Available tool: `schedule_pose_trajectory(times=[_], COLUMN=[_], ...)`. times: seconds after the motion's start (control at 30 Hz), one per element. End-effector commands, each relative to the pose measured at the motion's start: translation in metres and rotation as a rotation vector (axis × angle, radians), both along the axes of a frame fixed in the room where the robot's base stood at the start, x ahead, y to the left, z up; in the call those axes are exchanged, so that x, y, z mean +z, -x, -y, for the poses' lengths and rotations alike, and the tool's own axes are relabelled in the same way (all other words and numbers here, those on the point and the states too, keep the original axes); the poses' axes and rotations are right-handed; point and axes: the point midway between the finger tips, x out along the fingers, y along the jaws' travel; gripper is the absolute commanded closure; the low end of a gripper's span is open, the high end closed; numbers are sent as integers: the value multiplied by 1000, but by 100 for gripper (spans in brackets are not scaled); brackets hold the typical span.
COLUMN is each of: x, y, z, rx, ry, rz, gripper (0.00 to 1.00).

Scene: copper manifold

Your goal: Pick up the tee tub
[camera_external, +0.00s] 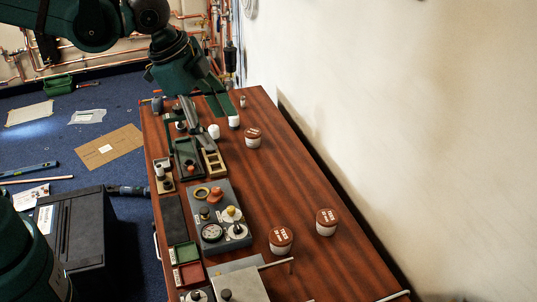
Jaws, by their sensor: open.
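Three round white tubs with brown-red lids stand on the wooden bench: one toward the far end (253,138), one nearer the front (281,240), and one to its right (326,222). The lids carry small white lettering; on the two front ones it looks like "TEES", while the far one is too small to read surely. My gripper (201,108) is over the far left part of the bench, to the left of the far tub and apart from all three. It is open. Its fingertips are hard to make out among the dark items there, and I see nothing held.
The bench (305,185) has free room around the tubs. A grey panel with gauge and knobs (222,193), a dark tray (187,158), a green bin (182,254) and a red bin (190,274) line its left side. White cups (234,122) stand near my gripper. A wall (400,120) runs along the right.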

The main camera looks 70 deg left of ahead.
Motion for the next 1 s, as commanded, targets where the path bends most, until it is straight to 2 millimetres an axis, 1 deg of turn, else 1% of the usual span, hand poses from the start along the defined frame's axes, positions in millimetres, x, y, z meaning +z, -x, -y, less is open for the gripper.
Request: schedule_pose_trajectory(times=[0.03,0.1,0.27,0.57,0.77,1.0], x=[-2,-6,-15,-39,-59,-87], y=[-9,-21,-46,-94,-125,-160], z=[1,2,5,11,15,20], rx=[-17,-43,-105,-221,-300,-395], ry=[-7,-16,-38,-75,-96,-119], rz=[-8,-19,-45,-91,-123,-161], gripper=[41,41,41,41,41,41])
